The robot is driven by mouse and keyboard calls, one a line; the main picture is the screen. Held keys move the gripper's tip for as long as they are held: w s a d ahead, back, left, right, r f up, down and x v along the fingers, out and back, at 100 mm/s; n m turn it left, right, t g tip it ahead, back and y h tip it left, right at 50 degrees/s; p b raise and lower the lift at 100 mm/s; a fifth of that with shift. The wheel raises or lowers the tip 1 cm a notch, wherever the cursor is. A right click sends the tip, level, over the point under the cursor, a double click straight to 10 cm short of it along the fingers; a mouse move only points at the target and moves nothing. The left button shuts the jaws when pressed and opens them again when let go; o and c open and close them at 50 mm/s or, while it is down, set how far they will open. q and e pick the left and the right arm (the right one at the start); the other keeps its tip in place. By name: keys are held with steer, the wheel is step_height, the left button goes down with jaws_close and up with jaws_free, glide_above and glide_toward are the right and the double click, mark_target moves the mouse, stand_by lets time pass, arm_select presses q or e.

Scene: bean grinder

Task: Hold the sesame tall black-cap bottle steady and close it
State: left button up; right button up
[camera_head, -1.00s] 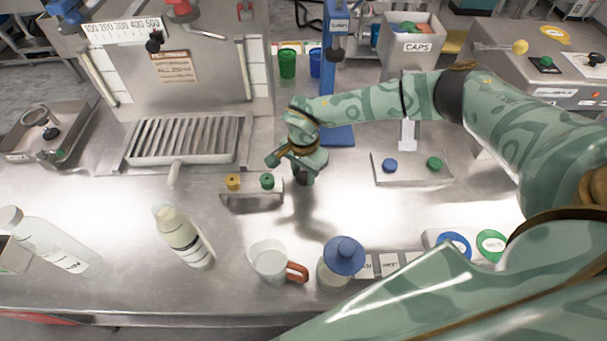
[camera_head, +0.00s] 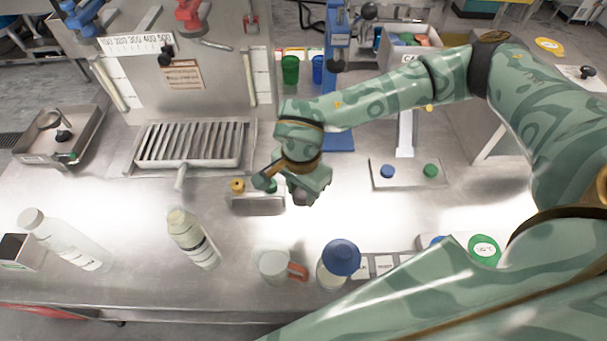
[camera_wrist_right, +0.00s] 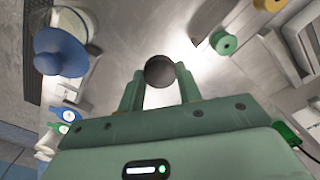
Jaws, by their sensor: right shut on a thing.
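My right gripper (camera_head: 299,192) is above the middle of the steel table, beside the small stand. In the right wrist view the fingers (camera_wrist_right: 160,85) are shut on a dark round cap (camera_wrist_right: 159,71), which shows as a small dark patch below the gripper in the head view (camera_head: 300,198). A tall pale bottle with a label (camera_head: 192,240) stands to the left of the gripper, apart from it. Another tall whitish bottle (camera_head: 66,241) is at the far left. I cannot read either label or tell which is sesame. My left gripper is not in view.
A small stand (camera_head: 258,204) with yellow and green knobs is beside the gripper. A plate with blue and green caps (camera_head: 411,174) is right. Clear table lies between bottle and mug.

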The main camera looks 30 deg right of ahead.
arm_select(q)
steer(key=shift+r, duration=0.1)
arm_select(e)
steer(key=shift+s+a+r, duration=0.3)
steer(key=shift+s, duration=0.25)
steer(key=shift+s+a+r, duration=0.25)
steer(key=shift+s+a, duration=0.05)
steer(key=shift+s, duration=0.2)
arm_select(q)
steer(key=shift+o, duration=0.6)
